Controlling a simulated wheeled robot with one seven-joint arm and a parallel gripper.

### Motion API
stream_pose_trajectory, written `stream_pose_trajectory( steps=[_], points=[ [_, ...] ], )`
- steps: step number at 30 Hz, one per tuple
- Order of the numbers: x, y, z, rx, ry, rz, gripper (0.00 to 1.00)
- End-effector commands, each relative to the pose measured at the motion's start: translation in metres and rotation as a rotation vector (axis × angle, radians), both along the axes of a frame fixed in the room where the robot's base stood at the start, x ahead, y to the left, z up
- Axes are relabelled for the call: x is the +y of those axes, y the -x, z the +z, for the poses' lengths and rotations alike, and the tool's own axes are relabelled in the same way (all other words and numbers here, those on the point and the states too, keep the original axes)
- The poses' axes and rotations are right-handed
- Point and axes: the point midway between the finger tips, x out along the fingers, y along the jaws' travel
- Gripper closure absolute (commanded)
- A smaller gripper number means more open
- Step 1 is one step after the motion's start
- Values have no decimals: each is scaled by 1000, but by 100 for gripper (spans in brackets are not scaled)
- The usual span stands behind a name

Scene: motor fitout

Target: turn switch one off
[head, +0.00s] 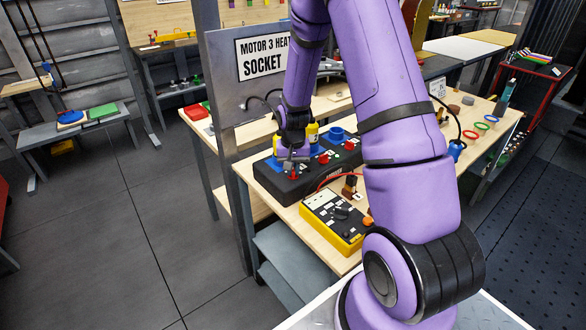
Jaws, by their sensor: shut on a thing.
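A black switch box (268,182) lies on the wooden workbench, with a row of small red switches and blue round sockets on its top. My gripper (293,159) points down over the near left end of this box. It is shut on the red switch (293,175) at that end, which shows just below the fingertips. Two more red switches, a middle one (323,158) and a far one (349,145), stand free to the right. Number labels are too small to read, and my fingers partly hide the held switch's position.
A yellow meter (335,222) with a dark dial lies in front of the box, with a red cable behind it. A grey panel (235,85) reading "MOTOR 3 HEAT SOCKET" stands behind. Yellow plugs (337,133) stand close to the gripper. Coloured rings (481,126) lie to the right.

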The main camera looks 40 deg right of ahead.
Motion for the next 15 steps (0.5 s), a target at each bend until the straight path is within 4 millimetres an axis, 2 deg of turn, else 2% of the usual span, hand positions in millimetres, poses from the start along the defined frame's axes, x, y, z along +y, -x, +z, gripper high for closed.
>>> stream_pose_trajectory(
  steps=[15],
  points=[
    [0, -1, 0, -2, 1, 441, 100]
  ],
)
